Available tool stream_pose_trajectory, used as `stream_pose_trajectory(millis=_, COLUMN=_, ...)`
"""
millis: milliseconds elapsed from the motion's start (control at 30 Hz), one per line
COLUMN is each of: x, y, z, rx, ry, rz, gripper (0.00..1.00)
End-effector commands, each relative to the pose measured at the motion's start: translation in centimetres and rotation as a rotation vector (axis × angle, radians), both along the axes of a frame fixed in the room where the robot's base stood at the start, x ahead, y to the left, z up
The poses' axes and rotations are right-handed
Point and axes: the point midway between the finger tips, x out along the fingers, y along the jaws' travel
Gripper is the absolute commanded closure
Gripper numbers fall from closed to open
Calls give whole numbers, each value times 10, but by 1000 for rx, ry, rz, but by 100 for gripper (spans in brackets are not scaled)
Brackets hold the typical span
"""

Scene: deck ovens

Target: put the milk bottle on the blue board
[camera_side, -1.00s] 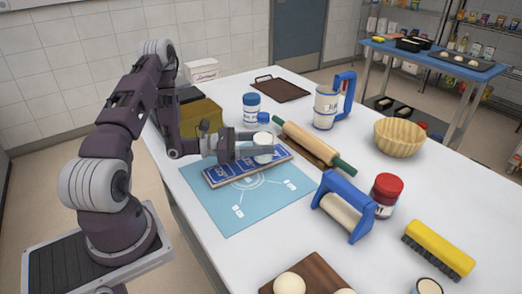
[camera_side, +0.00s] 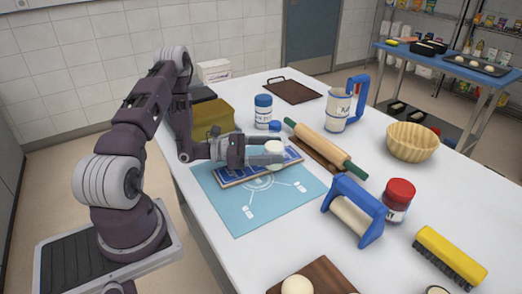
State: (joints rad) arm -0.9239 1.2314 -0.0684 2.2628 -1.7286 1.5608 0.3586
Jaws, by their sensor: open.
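The milk bottle (camera_side: 274,148) is white with a blue cap and looks upright over the far right part of the blue board (camera_side: 236,176). The board is a flat blue slab with white markings, lying on a light-blue mat (camera_side: 240,215). My gripper (camera_side: 268,152) reaches in from the left, level with the bottle's body. Its jaws are open, with the fingers close around the bottle. Whether they touch it cannot be told. The bottle's base seems to be on the board, but the fingers partly hide it.
A blue-capped jar (camera_side: 263,112) stands just behind the bottle. A rolling pin (camera_side: 325,147) lies close on the right. A blue-framed roller (camera_side: 355,208), a red-lidded jar (camera_side: 398,200), a measuring jug (camera_side: 339,108) and a basket (camera_side: 411,143) stand further right. The mat's front is clear.

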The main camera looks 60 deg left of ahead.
Motion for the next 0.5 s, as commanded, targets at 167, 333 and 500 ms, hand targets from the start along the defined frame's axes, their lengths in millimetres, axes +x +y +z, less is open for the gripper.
stream_pose_trajectory(millis=167, x=-35, y=22, z=-1, rx=-1, ry=3, rz=8, gripper=28)
stream_pose_trajectory(millis=333, x=-70, y=42, z=-1, rx=1, ry=3, rz=5, gripper=28)
stream_pose_trajectory(millis=500, x=-93, y=54, z=-1, rx=0, ry=1, rz=2, gripper=28)
